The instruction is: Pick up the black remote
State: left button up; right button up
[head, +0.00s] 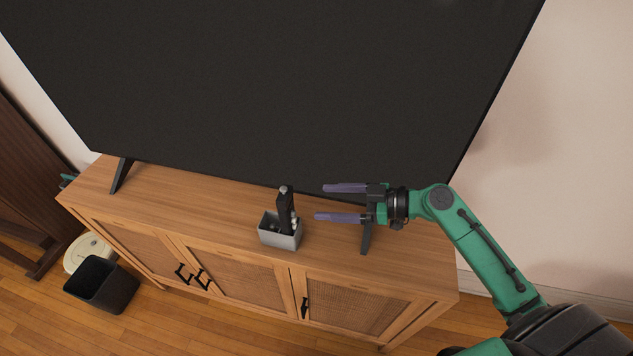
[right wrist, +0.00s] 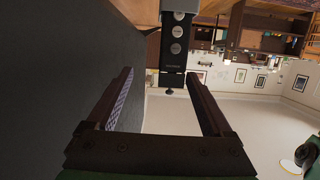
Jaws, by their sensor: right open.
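The black remote (head: 284,209) stands upright in a small grey holder (head: 283,240) on the wooden TV cabinet. Its lower end is hidden inside the holder. My right gripper (head: 330,203) is open and empty, to the right of the remote, with its two purple fingers pointing left toward it. A gap shows between the fingertips and the remote. In the right wrist view the remote (right wrist: 173,62) appears beyond the fingers, between them and closer to the right one, with round buttons on its face. My left gripper is not in view.
A large dark TV (head: 290,90) rises behind the holder, close to my right gripper. One TV foot (head: 366,238) stands below the gripper. Other small items share the holder. The cabinet top (head: 190,190) is clear to the left. A black bin (head: 102,284) stands on the floor.

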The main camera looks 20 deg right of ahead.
aim_at(291, 202)
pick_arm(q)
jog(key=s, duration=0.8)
pick_arm(e)
jog(key=a, duration=0.4)
jog(key=shift+w+a+f, duration=0.15)
jog(key=shift+a+f, duration=0.15)
jog(key=shift+a, duration=0.1)
jog(key=shift+x, duration=1)
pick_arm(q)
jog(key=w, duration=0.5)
pick_arm(e)
jog(key=shift+w+a+b, duration=0.15)
jog(key=shift+a+b, duration=0.2)
jog(key=shift+b, duration=0.05)
jog(key=shift+w+a, duration=0.2)
jog(key=shift+a, duration=0.05)
jog(key=c, duration=1.2)
jog(key=shift+r+p, duration=0.5)
jog(key=shift+r, duration=0.25)
jog(key=shift+r+p, duration=2.3)
jog(key=shift+r, duration=1.2)
jog(key=shift+c, duration=0.2)
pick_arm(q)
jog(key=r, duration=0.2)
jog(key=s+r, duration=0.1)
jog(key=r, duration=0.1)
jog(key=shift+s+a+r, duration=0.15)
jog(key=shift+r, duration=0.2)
pick_arm(e)
jog(key=shift+f, duration=0.1)
